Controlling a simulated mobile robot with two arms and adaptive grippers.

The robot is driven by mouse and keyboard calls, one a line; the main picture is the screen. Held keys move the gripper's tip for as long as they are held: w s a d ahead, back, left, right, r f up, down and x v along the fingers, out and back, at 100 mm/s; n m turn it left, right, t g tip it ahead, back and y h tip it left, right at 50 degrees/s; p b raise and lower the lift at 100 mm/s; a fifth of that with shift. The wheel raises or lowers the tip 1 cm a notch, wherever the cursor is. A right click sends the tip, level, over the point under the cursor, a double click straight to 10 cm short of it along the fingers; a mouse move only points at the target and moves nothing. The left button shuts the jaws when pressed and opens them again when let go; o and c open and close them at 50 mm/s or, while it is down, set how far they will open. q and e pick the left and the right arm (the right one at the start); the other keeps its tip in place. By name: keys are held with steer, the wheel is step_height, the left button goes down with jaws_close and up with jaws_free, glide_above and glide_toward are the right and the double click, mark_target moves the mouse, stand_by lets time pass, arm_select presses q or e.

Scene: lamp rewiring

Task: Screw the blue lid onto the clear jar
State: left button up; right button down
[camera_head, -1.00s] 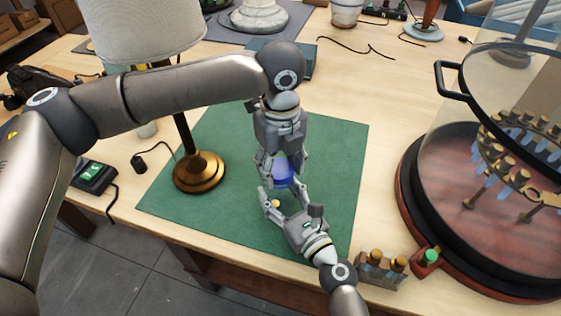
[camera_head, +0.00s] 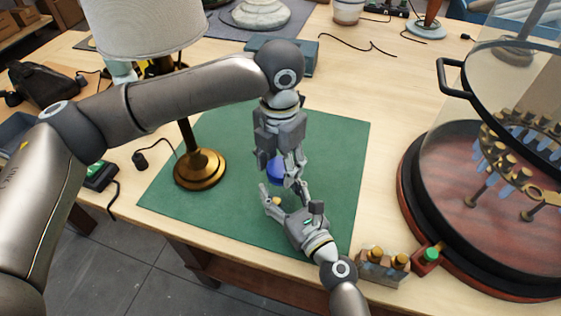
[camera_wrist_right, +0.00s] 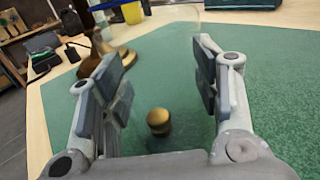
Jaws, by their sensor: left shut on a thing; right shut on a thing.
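The blue lid (camera_head: 276,171) is level in the head view, partly hidden by fingers. My left gripper (camera_head: 279,172) points down from above and is shut on the lid. My right gripper (camera_head: 279,193) is below it, coming from the lower right, shut on the clear jar. The clear jar (camera_wrist_right: 172,75) is a faint transparent shape between my right fingers in the right wrist view. A small brass piece (camera_wrist_right: 158,122) shows through it, near its lower part. The lid is over the jar; I cannot tell whether the threads are engaged.
A green mat (camera_head: 335,160) lies under both grippers. A brass lamp base (camera_head: 200,170) stands left of them. A round dark stand with a clear cover (camera_head: 455,215) is at the right. A small holder with brass pieces (camera_head: 382,268) sits at the front edge.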

arm_select(q)
steer(key=m, duration=0.5)
steer(key=shift+m, duration=0.3)
steer(key=o, duration=0.7)
steer(key=shift+c, duration=0.2)
steer(key=shift+r, duration=2.3)
steer(key=shift+c, duration=0.4)
